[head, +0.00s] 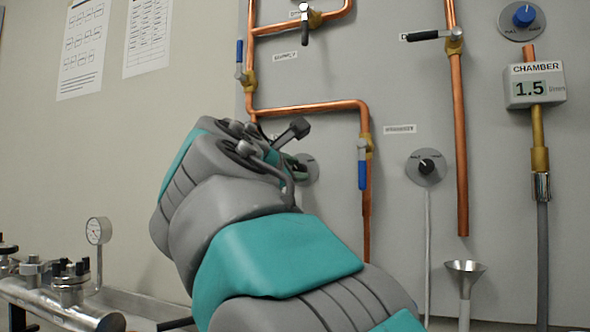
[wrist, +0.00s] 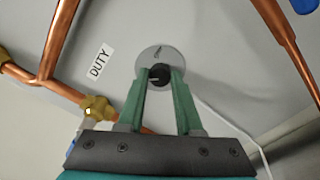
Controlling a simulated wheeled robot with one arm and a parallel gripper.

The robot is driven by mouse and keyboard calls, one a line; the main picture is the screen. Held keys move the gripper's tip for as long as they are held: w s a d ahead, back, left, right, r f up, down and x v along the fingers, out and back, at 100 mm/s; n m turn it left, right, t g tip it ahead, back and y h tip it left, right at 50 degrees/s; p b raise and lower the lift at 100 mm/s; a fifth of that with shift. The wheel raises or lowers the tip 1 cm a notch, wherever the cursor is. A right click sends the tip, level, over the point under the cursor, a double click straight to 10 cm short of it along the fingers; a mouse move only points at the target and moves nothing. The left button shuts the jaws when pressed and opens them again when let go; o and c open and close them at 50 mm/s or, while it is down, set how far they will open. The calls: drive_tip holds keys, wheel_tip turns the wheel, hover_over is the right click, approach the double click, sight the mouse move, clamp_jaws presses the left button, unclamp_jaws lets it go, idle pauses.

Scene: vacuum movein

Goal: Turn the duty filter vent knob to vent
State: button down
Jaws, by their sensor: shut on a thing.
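The duty filter vent knob (wrist: 159,76) is a small black knob on a round grey plate (wrist: 152,57) on the wall panel, beside a DUTY label (wrist: 100,61). My gripper (wrist: 160,71) has its two green fingers on either side of the knob and is shut on it. A pale mark shows on the knob's face, but the plate's lettering is too small to read in the wrist view. In the head view the plate (head: 309,168) shows just past my arm, which hides the knob and my fingers for the most part.
A similar black knob (head: 426,167) sits on a plate to the right. Copper pipes (head: 310,107) run around, with a blue-handled valve (head: 362,167) close to the right of my arm. A funnel (head: 465,268), a CHAMBER readout (head: 535,85) showing 1.5 and a blue knob (head: 524,16) are farther right.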

drive_tip(key=shift+d, duration=0.1)
drive_tip(key=m, duration=0.4)
drive_tip(key=shift+d, duration=0.1)
drive_tip(key=shift+f+m+b, duration=0.15)
drive_tip(key=shift+m+b, duration=1.8)
drive_tip(key=shift+m, duration=4.95)
drive_tip(key=c, duration=0.6)
unclamp_jaws()
